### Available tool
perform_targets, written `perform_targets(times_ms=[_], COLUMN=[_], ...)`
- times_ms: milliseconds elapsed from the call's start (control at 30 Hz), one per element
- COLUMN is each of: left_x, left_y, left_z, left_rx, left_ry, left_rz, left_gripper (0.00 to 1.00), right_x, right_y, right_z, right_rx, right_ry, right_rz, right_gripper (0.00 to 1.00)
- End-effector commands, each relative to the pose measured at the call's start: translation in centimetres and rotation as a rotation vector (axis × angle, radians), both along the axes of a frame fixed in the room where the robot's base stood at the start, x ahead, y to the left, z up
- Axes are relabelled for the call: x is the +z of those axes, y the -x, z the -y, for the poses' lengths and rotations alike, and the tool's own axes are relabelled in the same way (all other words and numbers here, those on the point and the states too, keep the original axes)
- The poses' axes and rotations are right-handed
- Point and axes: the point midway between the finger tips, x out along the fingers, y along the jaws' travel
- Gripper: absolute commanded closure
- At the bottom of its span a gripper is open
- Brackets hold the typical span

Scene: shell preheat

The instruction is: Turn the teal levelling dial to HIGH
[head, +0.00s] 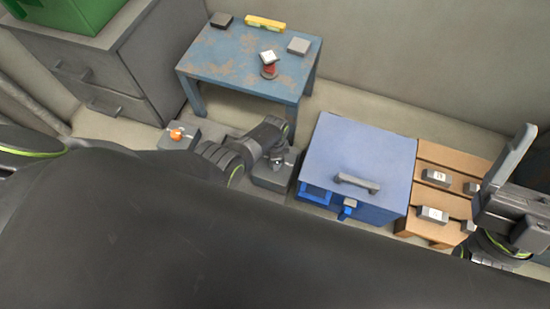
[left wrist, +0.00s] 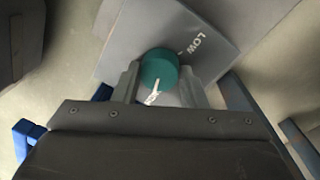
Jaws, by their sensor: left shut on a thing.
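The teal levelling dial (left wrist: 159,68) is round and sits on a grey panel (left wrist: 222,62) in the left wrist view. The word LOW is printed on the panel to its right, with a short tick beside it. A white line on the dial points down the picture, towards white lettering that is partly hidden and unreadable. My left gripper (left wrist: 160,88) is shut on the dial, a finger on either side. In the head view my left gripper (head: 284,160) is over a grey box (head: 270,179) and hides the dial. My right gripper (head: 508,185) is raised at the right, its jaw gap unclear.
A blue box with a handle (head: 352,150) stands right of the left gripper. A wooden rack (head: 425,230) with several small grey blocks is beyond it. A grey box with an orange knob (head: 177,134) lies left. A worn blue table (head: 230,62) stands behind.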

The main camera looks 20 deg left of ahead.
Motion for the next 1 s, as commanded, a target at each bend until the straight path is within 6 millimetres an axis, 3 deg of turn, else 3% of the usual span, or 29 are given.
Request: perform_targets(times_ms=[400, 433, 567, 1000], left_x=[-0.01, -0.01, -0.01, 0.22], left_y=[-0.03, -0.03, -0.02, -0.01], left_z=[0.05, 0.05, 0.05, 0.02], left_rx=[-0.009, -0.009, -0.008, -0.006], left_ry=[0.0, 0.001, 0.0, 0.0], left_rz=[0.001, 0.002, 0.001, 0.0], left_gripper=[0.84, 0.58, 0.41, 0.4], right_x=[-0.02, -0.02, -0.02, -0.36], right_y=[-0.03, -0.03, -0.03, -0.71], right_z=[0.02, 0.02, 0.02, 0.31], right_rx=[0.001, 0.001, 0.001, -0.006], right_ry=[-0.001, -0.001, -0.001, -0.016], right_rz=[-0.002, -0.002, -0.002, -0.047], right_gripper=[0.16, 0.16, 0.16, 0.16])
